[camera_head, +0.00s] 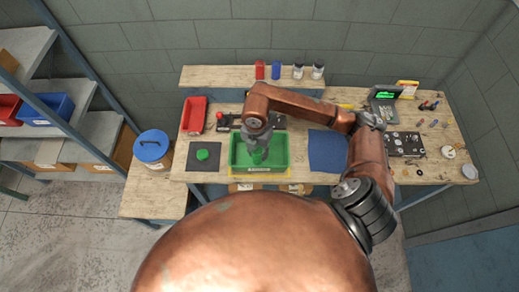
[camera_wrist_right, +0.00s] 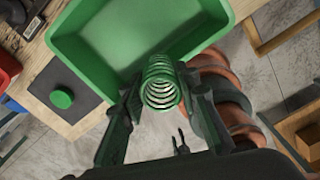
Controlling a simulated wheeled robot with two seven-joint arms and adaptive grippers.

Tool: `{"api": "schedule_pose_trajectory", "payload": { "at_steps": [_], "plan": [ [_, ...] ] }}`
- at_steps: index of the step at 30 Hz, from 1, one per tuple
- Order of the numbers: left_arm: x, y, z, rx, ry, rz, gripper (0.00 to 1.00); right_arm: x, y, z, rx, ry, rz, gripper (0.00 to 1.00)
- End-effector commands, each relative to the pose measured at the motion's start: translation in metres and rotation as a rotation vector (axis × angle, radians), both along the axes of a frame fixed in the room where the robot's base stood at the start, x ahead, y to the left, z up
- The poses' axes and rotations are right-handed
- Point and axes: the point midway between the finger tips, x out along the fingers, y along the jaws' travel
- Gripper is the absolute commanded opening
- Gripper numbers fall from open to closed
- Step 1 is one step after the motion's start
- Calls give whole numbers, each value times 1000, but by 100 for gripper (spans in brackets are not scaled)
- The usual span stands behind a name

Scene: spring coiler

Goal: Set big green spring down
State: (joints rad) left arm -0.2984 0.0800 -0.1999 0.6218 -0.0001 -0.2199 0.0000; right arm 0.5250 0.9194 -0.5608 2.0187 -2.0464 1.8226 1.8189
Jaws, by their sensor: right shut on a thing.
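The big green spring (camera_wrist_right: 160,88) is between the fingers of my right gripper (camera_wrist_right: 158,100) in the right wrist view, and the fingers are shut on it. In the head view my right gripper (camera_head: 256,150) is over the green tray (camera_head: 238,163), with the spring (camera_head: 258,157) below it. The tray also shows in the right wrist view (camera_wrist_right: 85,45), and its floor looks empty there. I cannot tell whether the spring touches the tray.
A dark mat (camera_head: 205,164) with a green round piece (camera_head: 202,155) lies left of the tray. A red bin (camera_head: 194,115) stands behind it. A blue mat (camera_head: 327,150) lies right of the tray. A blue-lidded bucket (camera_head: 152,150) stands at the left.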

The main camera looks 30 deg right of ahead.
Motion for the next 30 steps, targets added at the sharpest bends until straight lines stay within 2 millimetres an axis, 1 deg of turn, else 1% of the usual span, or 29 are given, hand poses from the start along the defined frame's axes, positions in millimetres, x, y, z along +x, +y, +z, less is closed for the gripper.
{"api": "schedule_pose_trajectory", "payload": {
  "at_steps": [1,3,6,10,17,24,30],
  "plan": [
    [0,0,5,0,0,0,49,9,-8,-4,0,4,-6,1],
    [-1,0,6,0,1,0,49,19,-14,-18,1,4,-3,1],
    [-1,0,9,0,1,0,49,30,-23,-36,1,3,-3,1],
    [-2,0,11,0,2,0,49,41,-30,-51,2,0,0,1],
    [-2,0,13,0,3,0,49,49,-35,-63,2,1,1,1],
    [-2,0,25,0,3,0,49,49,-36,-92,2,3,2,1],
    [-2,0,24,0,3,0,49,50,-36,-95,1,0,3,1]
  ]
}}
